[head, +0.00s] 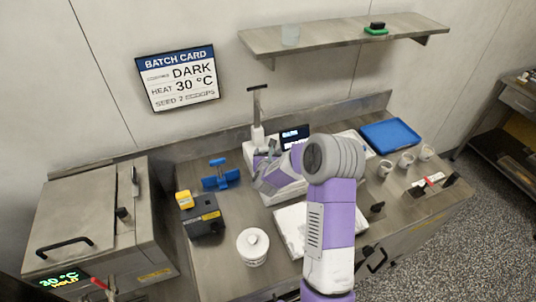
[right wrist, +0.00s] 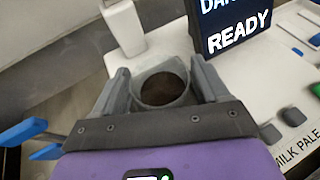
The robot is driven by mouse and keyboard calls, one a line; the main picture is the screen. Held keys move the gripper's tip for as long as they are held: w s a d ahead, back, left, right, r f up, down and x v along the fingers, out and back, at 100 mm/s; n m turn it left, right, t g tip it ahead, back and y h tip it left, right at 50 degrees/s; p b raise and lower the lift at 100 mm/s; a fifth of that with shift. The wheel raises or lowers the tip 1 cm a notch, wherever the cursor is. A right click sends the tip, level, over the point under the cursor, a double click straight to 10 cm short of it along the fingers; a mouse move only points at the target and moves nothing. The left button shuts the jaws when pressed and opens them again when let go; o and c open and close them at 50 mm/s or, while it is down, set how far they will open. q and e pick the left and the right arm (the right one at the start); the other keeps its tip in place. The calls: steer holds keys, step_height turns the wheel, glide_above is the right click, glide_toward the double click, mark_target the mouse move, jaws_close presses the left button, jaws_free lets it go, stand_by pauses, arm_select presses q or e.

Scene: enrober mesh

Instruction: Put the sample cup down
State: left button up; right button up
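The sample cup (right wrist: 163,88) is a small pale cup with dark brown contents, seen from above in the right wrist view. It sits between the two grey fingers of my right gripper (right wrist: 163,90), which appear closed on its sides. In the head view my right gripper (head: 266,170) is over the white machine in the middle of the counter, and the cup is hard to make out there. The machine's dark display (right wrist: 232,27) reads READY and stands just beyond the right finger. Whether the cup's base touches anything is hidden. My left gripper is not in view.
A blue stand (head: 220,178), a black and yellow box (head: 203,222) and a white lidded pot (head: 252,250) stand left of my right arm. Right of it are a blue tray (head: 390,136) and three small white cups (head: 406,160). A steel unit (head: 95,215) fills the left.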

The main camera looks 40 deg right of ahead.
steer(key=shift+o, duration=1)
steer(key=shift+r, duration=0.15)
steer(key=shift+s+a+r, duration=0.1)
steer(key=shift+r, duration=0.05)
steer(key=v, duration=1.1)
steer(key=shift+s+a, duration=0.25)
steer(key=shift+s, duration=0.05)
